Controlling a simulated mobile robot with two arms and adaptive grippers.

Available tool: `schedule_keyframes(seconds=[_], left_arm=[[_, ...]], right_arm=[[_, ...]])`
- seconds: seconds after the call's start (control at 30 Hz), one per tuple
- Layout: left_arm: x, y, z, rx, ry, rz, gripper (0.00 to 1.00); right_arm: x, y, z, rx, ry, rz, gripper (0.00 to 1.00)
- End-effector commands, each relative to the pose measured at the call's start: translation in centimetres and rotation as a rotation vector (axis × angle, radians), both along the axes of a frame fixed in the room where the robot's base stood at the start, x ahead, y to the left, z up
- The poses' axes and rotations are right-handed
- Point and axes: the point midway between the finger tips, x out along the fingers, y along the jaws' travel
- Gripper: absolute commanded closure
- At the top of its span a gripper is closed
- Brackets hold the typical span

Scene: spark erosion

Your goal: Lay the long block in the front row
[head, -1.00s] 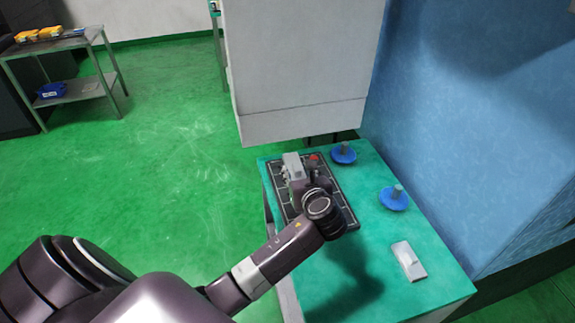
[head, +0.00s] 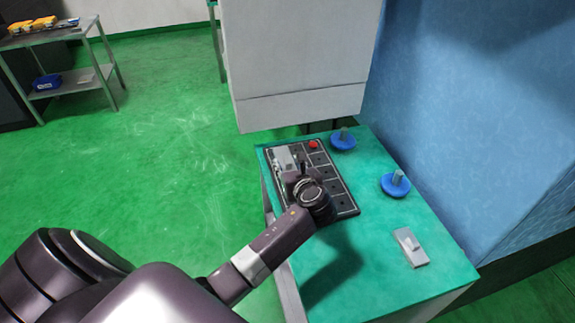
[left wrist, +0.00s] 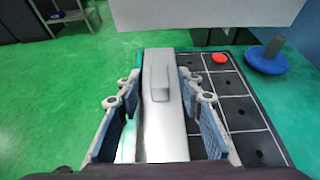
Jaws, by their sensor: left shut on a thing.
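A long grey block (left wrist: 165,110) with a raised grip on top lies lengthwise between the fingers of my left gripper (left wrist: 165,103), which is shut on it. In the head view the block (head: 284,154) shows beyond my wrist, over the far left part of the black tray (head: 342,190). My left gripper (head: 292,171) is partly hidden by the wrist. The tray is marked into cells with holes, visible to the right of the block (left wrist: 242,115). I cannot tell whether the block touches the tray. My right gripper is not in view.
A red round piece (head: 313,144) sits at the tray's far end. Two blue discs with grey pegs (head: 343,140) (head: 395,185) and a small grey block (head: 410,247) stand on the teal table (head: 385,245). A white machine housing (head: 300,70) overhangs the far edge.

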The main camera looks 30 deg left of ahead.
Motion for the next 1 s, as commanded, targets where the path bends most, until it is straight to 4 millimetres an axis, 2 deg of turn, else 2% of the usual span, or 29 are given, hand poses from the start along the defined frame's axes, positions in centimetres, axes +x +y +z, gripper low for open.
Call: schedule_keyframes(seconds=[0.03,0.57,1.0], left_arm=[[0.1,0.0,-0.5,0.000,-0.004,0.000,1.00],[0.1,0.0,-3.4,0.001,-0.004,0.000,1.00],[0.0,0.0,-4.6,0.002,-0.003,0.000,1.00]], right_arm=[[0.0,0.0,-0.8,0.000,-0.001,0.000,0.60],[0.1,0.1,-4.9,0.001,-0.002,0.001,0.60],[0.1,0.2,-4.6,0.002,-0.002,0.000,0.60]])
